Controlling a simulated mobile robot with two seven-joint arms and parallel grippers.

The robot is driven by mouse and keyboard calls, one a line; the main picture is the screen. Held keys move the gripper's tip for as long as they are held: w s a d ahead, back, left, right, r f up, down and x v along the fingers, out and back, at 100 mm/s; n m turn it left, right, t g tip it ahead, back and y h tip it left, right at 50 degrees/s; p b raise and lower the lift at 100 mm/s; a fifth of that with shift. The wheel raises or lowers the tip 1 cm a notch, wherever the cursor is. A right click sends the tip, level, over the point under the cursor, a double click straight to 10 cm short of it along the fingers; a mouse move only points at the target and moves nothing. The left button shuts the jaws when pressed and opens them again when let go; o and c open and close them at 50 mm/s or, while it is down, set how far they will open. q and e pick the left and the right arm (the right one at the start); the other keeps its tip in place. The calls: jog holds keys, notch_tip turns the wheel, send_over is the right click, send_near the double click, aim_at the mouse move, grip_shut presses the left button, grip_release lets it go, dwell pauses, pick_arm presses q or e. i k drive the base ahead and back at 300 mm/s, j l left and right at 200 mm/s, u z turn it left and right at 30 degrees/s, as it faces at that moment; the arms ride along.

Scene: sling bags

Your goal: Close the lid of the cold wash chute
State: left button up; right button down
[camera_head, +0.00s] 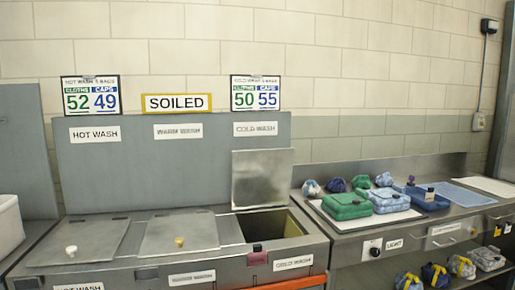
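The cold wash chute is the right-hand opening (268,226) in the grey metal unit, under the "COLD WASH" label (255,129). Its lid (262,178) is a plain metal panel standing upright at the back edge of the opening, so the chute is open. The inside is dark with a yellowish wall on the right. Neither of my grippers shows in the head view.
A metal counter (372,238) to the right holds folded green and blue bags (346,205) and several small bundles. More bundles sit on a shelf below (462,266). A white bin (8,224) stands at the far left. The air above the chutes is clear.

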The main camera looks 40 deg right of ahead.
aim_at(261, 178)
jog(key=l+u, duration=0.25)
jog(key=l, duration=0.3)
jog(key=k+l+u, duration=0.1)
jog(key=l+u, duration=0.15)
jog(key=l, duration=0.25)
jog(key=k+l, duration=0.1)
jog(key=l, duration=0.25)
jog(key=l+u, duration=0.1)
jog(key=l, duration=0.25)
jog(key=k+l, duration=0.15)
jog(key=l, duration=0.2)
